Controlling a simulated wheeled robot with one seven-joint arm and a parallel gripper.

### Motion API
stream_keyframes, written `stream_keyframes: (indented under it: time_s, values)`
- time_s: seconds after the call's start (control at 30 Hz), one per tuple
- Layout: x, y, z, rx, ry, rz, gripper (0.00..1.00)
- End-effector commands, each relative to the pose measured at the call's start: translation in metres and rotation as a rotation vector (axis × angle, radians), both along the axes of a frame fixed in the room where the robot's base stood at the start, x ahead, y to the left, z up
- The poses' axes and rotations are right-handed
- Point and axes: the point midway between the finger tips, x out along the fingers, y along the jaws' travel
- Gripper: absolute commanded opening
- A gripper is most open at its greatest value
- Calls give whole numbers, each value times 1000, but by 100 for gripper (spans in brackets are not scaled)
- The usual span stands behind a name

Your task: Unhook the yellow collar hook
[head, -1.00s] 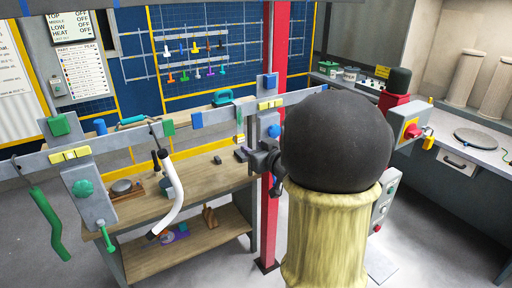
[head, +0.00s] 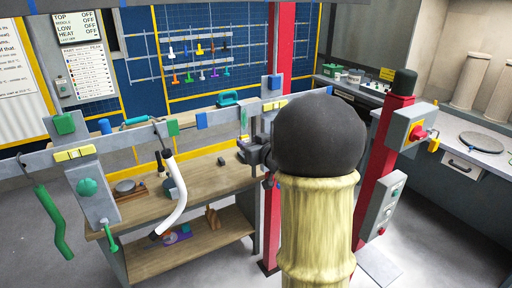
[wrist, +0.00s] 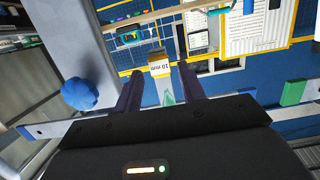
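My gripper (head: 257,158) is dark and sits at the rail's right part, just left of my big black arm joint in the head view. In the wrist view my gripper (wrist: 160,88) has its two dark fingers apart. A yellow block marked "10 mm" (wrist: 160,66) shows between and beyond the fingertips, with a pale green pointed piece below it. It looks like the yellow collar, but I cannot tell whether the fingers touch it. In the head view a small green-and-yellow piece (head: 244,118) hangs at the rail near my gripper; I cannot tell if it is the same thing.
A grey rail (head: 140,137) crosses the view, with a green hook (head: 52,222) and a white bent tube (head: 176,195) hanging from it. A wooden bench (head: 190,182) stands behind. A red post (head: 281,90) rises near my gripper; another (head: 385,155) carries switch boxes.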

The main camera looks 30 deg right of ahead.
Motion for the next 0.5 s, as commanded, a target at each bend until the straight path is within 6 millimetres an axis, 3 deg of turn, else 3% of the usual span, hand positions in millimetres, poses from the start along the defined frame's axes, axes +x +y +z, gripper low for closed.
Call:
stream_keyframes:
  time_s: [0.2, 0.4, 0.5]
  values:
    - [27, 2, -6, 0, 1, 1, 40]
    - [24, 1, -4, 0, 0, -1, 1]
    - [24, 1, -4, 0, -1, -1, 0]
